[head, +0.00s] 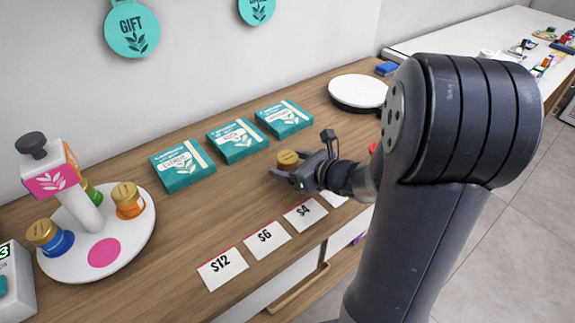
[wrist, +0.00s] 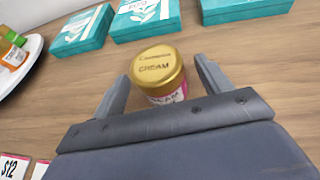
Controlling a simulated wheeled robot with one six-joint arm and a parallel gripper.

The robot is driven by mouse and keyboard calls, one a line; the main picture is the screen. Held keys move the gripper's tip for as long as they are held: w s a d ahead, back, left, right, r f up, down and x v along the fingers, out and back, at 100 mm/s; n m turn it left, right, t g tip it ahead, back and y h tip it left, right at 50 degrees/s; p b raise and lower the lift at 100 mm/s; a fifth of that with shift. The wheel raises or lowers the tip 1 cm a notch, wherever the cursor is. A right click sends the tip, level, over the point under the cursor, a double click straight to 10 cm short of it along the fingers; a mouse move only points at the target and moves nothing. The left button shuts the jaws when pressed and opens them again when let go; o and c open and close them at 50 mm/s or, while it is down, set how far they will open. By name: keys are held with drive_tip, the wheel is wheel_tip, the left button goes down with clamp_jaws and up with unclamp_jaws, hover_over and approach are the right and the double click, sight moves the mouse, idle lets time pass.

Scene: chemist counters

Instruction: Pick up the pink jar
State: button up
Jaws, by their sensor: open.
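In the wrist view my gripper (wrist: 162,78) is open, with one finger on each side of the jar. I see small gaps beside the lid; contact lower down cannot be told.
Three teal boxes (head: 182,166) lie behind the jar. A round white stand (head: 137,246) with several gold-lidded jars is at the left. Price cards (head: 222,269) line the front edge. A white disc (head: 357,90) lies at the back right. Bare wood (head: 222,207) lies left of my gripper.

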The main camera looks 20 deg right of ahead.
sight(283, 162)
drive_tip(key=shift+x, duration=1.55)
drive_tip(key=c, duration=1.1)
